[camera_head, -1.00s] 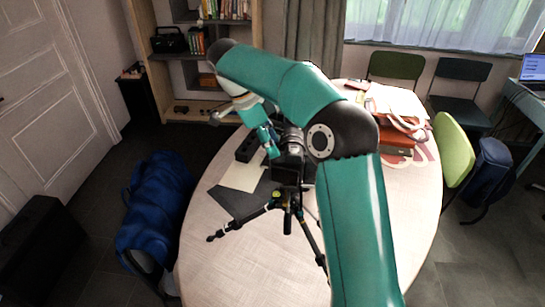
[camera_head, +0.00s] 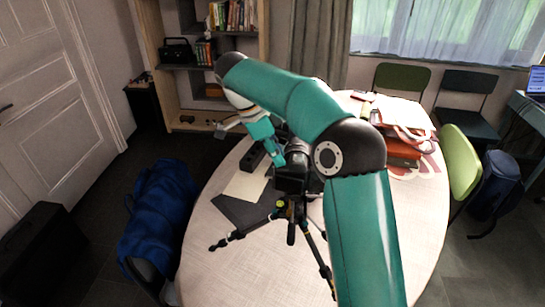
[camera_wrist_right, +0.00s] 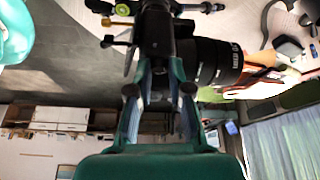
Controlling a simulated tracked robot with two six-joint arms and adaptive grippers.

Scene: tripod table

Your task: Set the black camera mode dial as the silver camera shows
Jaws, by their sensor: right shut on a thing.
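The black camera (camera_head: 291,180) stands on a tripod (camera_head: 291,213) on the round table; it also shows in the right wrist view with its lens (camera_wrist_right: 218,62) pointing right. My right gripper (camera_head: 277,157) reaches down to the camera's top from behind and left. In the wrist view its two fingers (camera_wrist_right: 160,95) stand either side of the top of the dark camera body, shut on the mode dial; the dial itself is too small and dark to read. I cannot make out the silver camera; my right arm covers part of the table. My left gripper is not in view.
On the table (camera_head: 225,262) lie a dark sheet (camera_head: 240,211) and a cream paper (camera_head: 246,187), with a black box (camera_head: 252,158) behind. Bags and a red-brown case (camera_head: 402,148) fill the back right. The table's front is clear beyond the tripod legs. Chairs stand around.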

